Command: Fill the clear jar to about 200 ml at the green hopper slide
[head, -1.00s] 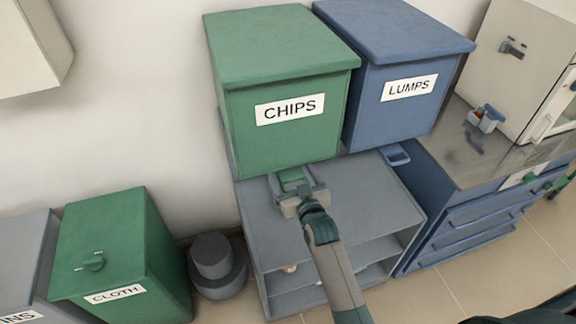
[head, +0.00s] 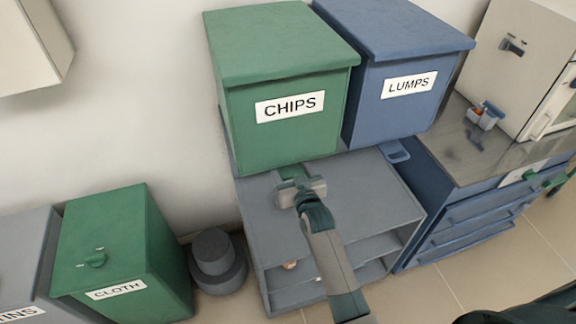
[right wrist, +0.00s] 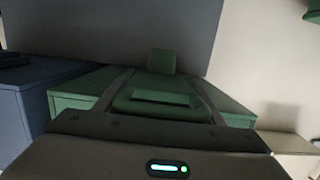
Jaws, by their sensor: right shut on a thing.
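The green hopper labelled CHIPS (head: 235,120) stands on a grey shelf unit in the head view. Its green slide (head: 291,171) pokes out low at the front, partly covered by my right gripper (head: 294,181). The right gripper is shut on the slide; the right wrist view shows the green slide (right wrist: 160,106) between the fingers. I cannot make out the clear jar in either view. My left gripper is not in view.
A blue LUMPS hopper (head: 385,115) stands right of the green one, its slide (head: 396,151) in front. The grey shelf unit (head: 355,180) has open shelves. A green CLOTH bin (head: 125,240) and grey round container (head: 215,260) stand left. A pale furnace (head: 520,75) is right.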

